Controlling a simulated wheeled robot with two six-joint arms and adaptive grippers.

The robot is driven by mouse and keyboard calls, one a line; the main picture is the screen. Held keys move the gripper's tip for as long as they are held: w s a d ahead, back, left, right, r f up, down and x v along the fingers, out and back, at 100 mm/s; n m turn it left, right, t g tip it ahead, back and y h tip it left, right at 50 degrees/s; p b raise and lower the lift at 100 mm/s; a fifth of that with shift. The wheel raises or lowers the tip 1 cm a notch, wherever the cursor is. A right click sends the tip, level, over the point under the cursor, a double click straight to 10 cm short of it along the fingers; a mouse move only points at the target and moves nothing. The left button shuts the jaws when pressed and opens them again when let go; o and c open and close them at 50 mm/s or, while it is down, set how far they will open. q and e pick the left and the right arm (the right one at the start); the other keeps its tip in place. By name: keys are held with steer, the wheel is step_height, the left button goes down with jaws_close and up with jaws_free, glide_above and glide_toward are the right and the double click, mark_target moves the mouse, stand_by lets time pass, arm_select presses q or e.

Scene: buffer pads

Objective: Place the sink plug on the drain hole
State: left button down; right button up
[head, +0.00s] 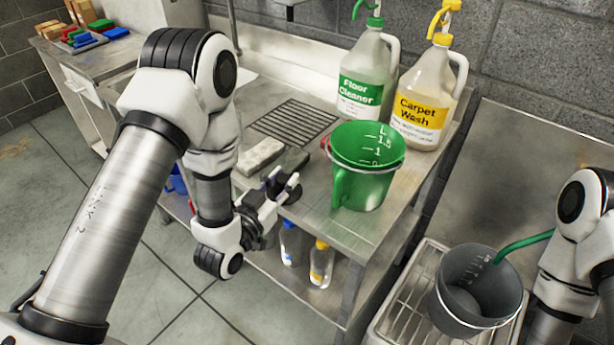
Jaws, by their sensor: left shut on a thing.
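My left gripper (282,188) is over the front edge of the steel bench, beside two flat blocks. It is shut on a small dark thing with a bluish-purple spot, mostly hidden by the fingers; I cannot tell whether this is the sink plug. A slotted dark grate (292,121) is set in the bench top behind the blocks. I cannot make out a drain hole; my left arm hides part of the bench and the area behind it. My right arm shows at the right edge, but its gripper is out of view.
A pale block (260,156) and a dark block (291,161) lie near the gripper. A green jug (365,185) stands to their right, with floor cleaner (365,70) and carpet wash (420,105) bottles behind. A grey bucket (452,318) stands at lower right. Bottles sit on the lower shelf.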

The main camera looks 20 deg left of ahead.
arm_select(q)
steer(key=w+d, duration=0.2)
steer(key=w, duration=0.1)
steer(key=w+d+p, duration=0.1)
steer(key=w, duration=0.1)
steer(key=shift+w+f, duration=0.15)
steer(key=shift+f, duration=0.05)
steer(key=shift+w+d, duration=0.25)
steer(key=shift+w, duration=0.1)
steer(key=f, duration=0.4)
steer(key=shift+w+p, duration=0.2)
steer(key=shift+p, duration=0.15)
steer(key=shift+r, duration=0.1)
steer(key=shift+s, duration=0.1)
steer(key=c, duration=0.8)
jaws_free()
steer(key=shift+c, duration=0.2)
